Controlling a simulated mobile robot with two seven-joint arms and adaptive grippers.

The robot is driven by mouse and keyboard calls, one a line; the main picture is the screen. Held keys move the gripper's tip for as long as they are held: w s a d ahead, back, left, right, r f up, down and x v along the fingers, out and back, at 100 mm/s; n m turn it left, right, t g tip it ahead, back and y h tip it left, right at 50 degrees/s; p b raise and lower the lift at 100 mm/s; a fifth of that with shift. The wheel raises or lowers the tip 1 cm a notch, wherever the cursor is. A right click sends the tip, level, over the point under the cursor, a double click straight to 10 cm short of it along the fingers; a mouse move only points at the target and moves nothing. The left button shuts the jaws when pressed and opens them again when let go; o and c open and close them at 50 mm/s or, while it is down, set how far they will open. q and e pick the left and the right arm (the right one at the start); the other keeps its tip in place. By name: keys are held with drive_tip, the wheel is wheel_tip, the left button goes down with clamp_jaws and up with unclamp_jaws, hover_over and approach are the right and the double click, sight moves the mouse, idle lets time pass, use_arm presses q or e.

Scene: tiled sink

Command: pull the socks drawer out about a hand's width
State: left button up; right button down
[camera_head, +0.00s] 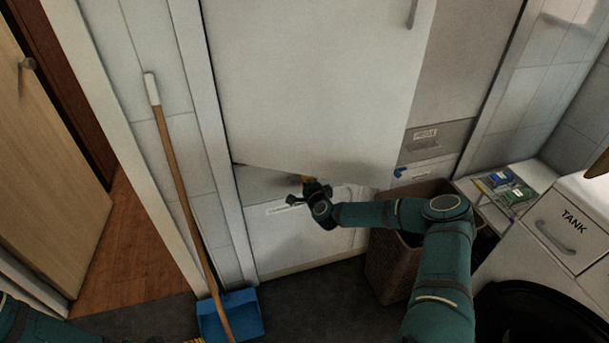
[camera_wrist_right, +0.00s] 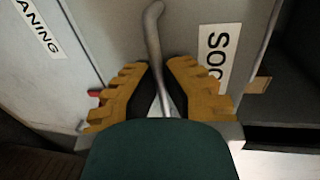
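The socks drawer (camera_wrist_right: 205,25) shows in the right wrist view as a grey front with a white label (camera_wrist_right: 215,58) partly reading "SOC". Its curved metal bar handle (camera_wrist_right: 153,30) runs between the yellow fingers of my right gripper (camera_wrist_right: 158,70). The fingers are drawn in close on both sides of the bar, and the lower part of the grip is hidden by the gripper. In the head view my right gripper (camera_head: 307,182) is at the low drawer fronts, just under the white door's slanted edge. My left gripper is not clearly in view.
A large white door (camera_head: 310,80) hangs above the drawers. A front labelled "...ANING" (camera_wrist_right: 42,28) adjoins the socks drawer. A brown basket (camera_head: 388,265) stands under my right arm. A broom (camera_head: 180,190) and blue dustpan (camera_head: 248,312) stand left. Floor before the drawers looks clear.

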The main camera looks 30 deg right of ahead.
drive_tip(key=f+p+v, duration=0.1)
drive_tip(key=v, duration=0.6)
drive_tip(key=shift+s+f, duration=0.15)
drive_tip(key=shift+f, duration=0.1)
drive_tip(key=c, duration=1.1)
unclamp_jaws()
drive_tip(key=shift+o, duration=0.2)
drive_tip(key=v, duration=1.2)
